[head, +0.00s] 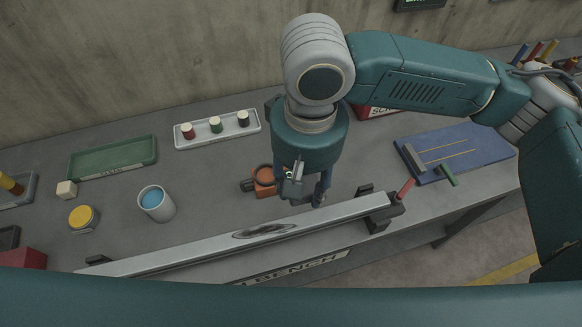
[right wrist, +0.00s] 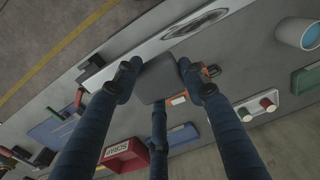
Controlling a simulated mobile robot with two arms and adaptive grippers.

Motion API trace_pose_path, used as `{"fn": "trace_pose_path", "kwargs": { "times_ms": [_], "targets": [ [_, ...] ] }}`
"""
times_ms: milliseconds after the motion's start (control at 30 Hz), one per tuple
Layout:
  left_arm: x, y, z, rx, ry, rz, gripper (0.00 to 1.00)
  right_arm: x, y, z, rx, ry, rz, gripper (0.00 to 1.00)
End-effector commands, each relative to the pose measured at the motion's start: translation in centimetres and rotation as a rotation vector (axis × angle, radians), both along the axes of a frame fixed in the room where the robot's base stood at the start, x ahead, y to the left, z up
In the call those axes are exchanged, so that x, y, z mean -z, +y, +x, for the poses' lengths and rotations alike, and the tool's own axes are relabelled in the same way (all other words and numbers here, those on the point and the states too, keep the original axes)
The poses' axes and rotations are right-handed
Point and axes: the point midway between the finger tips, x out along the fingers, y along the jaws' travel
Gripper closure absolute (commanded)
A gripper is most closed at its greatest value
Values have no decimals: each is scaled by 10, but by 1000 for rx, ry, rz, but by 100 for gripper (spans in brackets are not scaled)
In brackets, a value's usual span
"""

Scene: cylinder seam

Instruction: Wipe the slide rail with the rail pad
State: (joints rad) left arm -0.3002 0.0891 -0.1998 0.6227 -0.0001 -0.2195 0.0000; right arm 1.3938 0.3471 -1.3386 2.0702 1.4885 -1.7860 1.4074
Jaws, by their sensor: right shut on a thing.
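The slide rail (head: 180,255) is a long pale metal bar along the bench's front, with a dark oval smear (head: 265,231) near its middle. The rail (right wrist: 150,48) and smear (right wrist: 195,22) also show in the right wrist view. My right gripper (head: 308,196) is low over the bench, just behind the rail and right of the smear. In the wrist view its fingers (right wrist: 157,80) are shut on a grey block, the rail pad (right wrist: 156,85). The pad's edge appears close to the rail; I cannot tell whether they touch. My left gripper is out of view.
An orange item (head: 264,178) sits just left of my right gripper. A dark clamp with a red handle (head: 403,190) stands at the rail's right end.

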Motion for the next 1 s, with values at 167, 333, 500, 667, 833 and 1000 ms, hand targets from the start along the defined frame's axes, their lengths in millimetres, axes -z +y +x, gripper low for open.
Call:
{"fn": "trace_pose_path", "kwargs": {
  "times_ms": [167, 333, 500, 667, 833, 1000],
  "targets": [
    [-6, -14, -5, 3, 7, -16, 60, -3, 17, -10, -29, 6, -3, 80],
    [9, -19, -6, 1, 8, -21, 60, 11, 17, -10, -28, 7, -4, 80],
    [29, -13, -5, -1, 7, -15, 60, 28, 16, -10, -29, 6, -3, 80],
    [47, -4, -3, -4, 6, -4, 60, 43, 16, -10, -29, 5, -3, 80],
    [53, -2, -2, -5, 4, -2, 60, 47, 16, -10, -29, 5, -3, 80],
    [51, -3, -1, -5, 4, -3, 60, 45, 16, -10, -29, 6, -3, 80]
  ]
}}
